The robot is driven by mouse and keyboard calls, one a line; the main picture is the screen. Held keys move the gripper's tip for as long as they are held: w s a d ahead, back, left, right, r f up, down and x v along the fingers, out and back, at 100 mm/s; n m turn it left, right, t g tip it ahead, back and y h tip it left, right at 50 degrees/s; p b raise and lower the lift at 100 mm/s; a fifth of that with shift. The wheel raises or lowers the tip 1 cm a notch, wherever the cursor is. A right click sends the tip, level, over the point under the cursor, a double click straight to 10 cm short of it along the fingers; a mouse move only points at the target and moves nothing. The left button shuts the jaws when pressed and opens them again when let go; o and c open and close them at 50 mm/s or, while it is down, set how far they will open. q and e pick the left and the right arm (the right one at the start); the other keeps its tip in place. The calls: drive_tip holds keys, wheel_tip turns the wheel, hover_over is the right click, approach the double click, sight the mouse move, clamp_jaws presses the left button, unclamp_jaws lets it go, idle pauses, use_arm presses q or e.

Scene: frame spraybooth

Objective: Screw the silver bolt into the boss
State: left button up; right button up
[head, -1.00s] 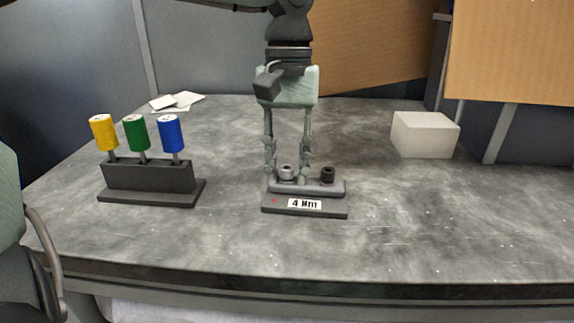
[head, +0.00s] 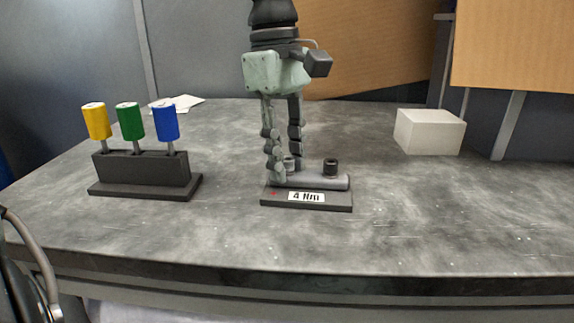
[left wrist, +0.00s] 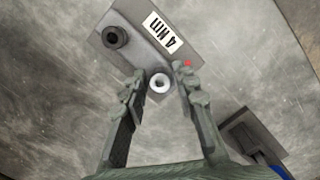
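The silver bolt (head: 290,162) stands at the left end of a raised grey bar (head: 318,181) on a dark base plate (head: 335,203) labelled "4 Nm". In the left wrist view the bolt (left wrist: 160,83) shows as a bright ring with a dark socket. My left gripper (head: 286,171) points down over it. Its fingers stand on either side of the bolt, with gaps visible in the left wrist view (left wrist: 160,78), so it is open. The boss under the bolt is hidden, and I cannot tell how deep the bolt sits. My right gripper is not in view.
A black bolt (head: 331,167) stands at the bar's other end. On the left, a dark rack (head: 143,175) holds yellow (head: 96,121), green (head: 131,121) and blue (head: 166,122) handled tools. A white block (head: 430,131) stands at the back right. The right tabletop is clear.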

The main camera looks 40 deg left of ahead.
use_arm(q)
drive_tip(key=shift+f+n+b, duration=0.1)
drive_tip(key=shift+n+b, duration=0.2)
drive_tip(key=shift+n, duration=0.8)
drive_tip(key=n+b, duration=0.1)
drive_tip(key=n, duration=0.2)
drive_tip(key=shift+f+t+b, duration=0.1)
drive_tip(key=shift+t+b, duration=0.2)
drive_tip(key=shift+b, duration=0.05)
drive_tip(key=shift+n, duration=1)
drive_tip(key=shift+n+b, duration=0.95)
drive_tip(key=shift+n, duration=0.25)
drive_tip(key=shift+n+t+y, duration=0.3)
drive_tip(key=shift+n, duration=0.7)
drive_tip(key=shift+s+n+b, duration=0.1)
drive_tip(key=shift+n+b, duration=0.7)
drive_tip(key=shift+n, duration=0.2)
drive_tip(key=shift+n+y+b, duration=0.3)
drive_tip(key=shift+n+b, duration=0.05)
drive_tip(key=shift+n, duration=0.85)
drive_tip(key=shift+r, duration=0.2)
